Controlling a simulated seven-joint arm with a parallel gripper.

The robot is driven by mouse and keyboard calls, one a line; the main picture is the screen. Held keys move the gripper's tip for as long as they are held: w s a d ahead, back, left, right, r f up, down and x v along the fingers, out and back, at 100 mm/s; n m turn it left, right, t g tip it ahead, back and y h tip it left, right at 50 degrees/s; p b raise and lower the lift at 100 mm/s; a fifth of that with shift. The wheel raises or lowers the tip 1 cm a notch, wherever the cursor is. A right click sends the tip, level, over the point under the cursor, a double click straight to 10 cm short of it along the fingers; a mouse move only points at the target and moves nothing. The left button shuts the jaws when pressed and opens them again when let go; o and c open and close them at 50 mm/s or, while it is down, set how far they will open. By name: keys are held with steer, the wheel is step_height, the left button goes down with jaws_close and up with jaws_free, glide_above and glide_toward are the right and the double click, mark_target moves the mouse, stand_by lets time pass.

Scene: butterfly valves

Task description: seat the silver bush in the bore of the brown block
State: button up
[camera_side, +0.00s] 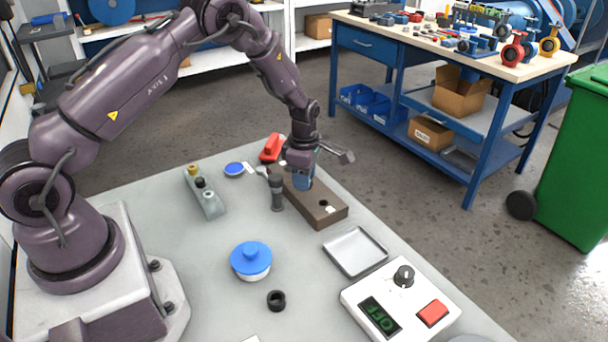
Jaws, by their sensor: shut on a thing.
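The brown block (328,217) lies on the grey bench, long and low, with a dark round bore in its top toward the near end. A small white patch shows beside the bore. My gripper (303,183) points down over the far part of the block, left of and behind the bore. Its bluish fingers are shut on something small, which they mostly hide. I take it to be the silver bush, as I see no such bush elsewhere. I cannot tell whether the gripper's tip touches the block.
A dark grey upright cylinder (277,193) stands close left of the block. An empty metal tray (355,251) and a control box (401,301) are in front. A blue-lidded pot (251,260), a black ring (276,300), a grey valve block (204,195) and a red object (272,148) lie around.

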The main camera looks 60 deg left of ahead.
steer(key=o, duration=1.4)
steer(key=shift+o, duration=0.2)
step_height(320, 180, up, 8)
steer(key=shift+f, duration=0.2)
